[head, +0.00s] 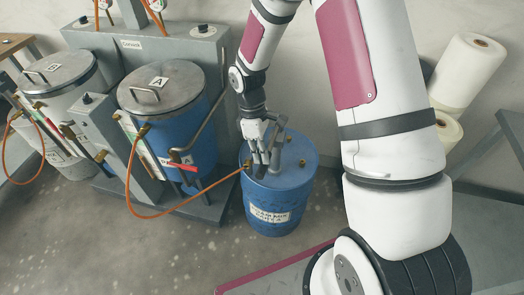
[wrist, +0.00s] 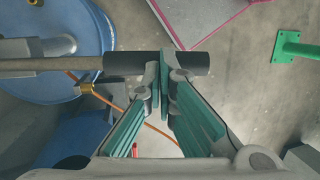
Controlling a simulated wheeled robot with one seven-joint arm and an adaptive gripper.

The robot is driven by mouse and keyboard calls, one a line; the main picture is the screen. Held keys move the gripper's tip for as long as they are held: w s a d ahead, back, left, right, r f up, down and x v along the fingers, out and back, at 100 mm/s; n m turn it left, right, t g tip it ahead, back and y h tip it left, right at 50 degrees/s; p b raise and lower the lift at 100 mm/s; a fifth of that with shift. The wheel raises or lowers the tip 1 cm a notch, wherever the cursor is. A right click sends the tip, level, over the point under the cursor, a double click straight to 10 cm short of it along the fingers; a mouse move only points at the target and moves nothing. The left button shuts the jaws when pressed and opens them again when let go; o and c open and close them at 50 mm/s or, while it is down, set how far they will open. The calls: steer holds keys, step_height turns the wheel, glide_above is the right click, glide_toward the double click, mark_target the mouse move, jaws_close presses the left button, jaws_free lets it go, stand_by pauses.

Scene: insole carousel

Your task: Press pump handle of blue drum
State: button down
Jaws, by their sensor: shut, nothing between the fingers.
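The blue drum (head: 266,207) stands upright on the floor in the head view, with a pale label on its front. Its lid also shows at upper left in the wrist view (wrist: 75,25). In the wrist view the pump handle (wrist: 125,63) runs across from the left as a pale rod ending in a black grip. My gripper (head: 262,158) is shut and empty, pointing down over the drum top. In the wrist view its fingertips (wrist: 162,68) overlap the black grip; whether they touch it is unclear. In the head view my gripper partly hides the pump.
An orange hose (head: 190,207) runs from the drum to a grey machine. Blue tank A (head: 181,125) and a grey tank (head: 68,95) stand at left. White rolls (head: 467,70) are at right. Grey floor is open in front of the drum.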

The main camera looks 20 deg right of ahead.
steer(key=shift+t+h, duration=0.6)
steer(key=shift+t, duration=0.3)
steer(key=f, duration=0.3)
steer(key=s+a+f, duration=0.1)
steer(key=f, duration=0.1)
steer(key=shift+s+f, duration=0.1)
steer(key=shift+f, duration=0.05)
step_height(320, 180, down, 9)
steer(key=b, duration=0.2)
steer(key=a+r, duration=0.2)
steer(key=r, duration=0.5)
steer(key=s+a+r, duration=0.1)
steer(key=a+r, duration=0.1)
steer(key=r, duration=0.5)
steer(key=shift+s+a+p, duration=0.15)
steer(key=shift+s+p, duration=0.1)
steer(key=shift+p, duration=0.2)
steer(key=shift+r, duration=0.1)
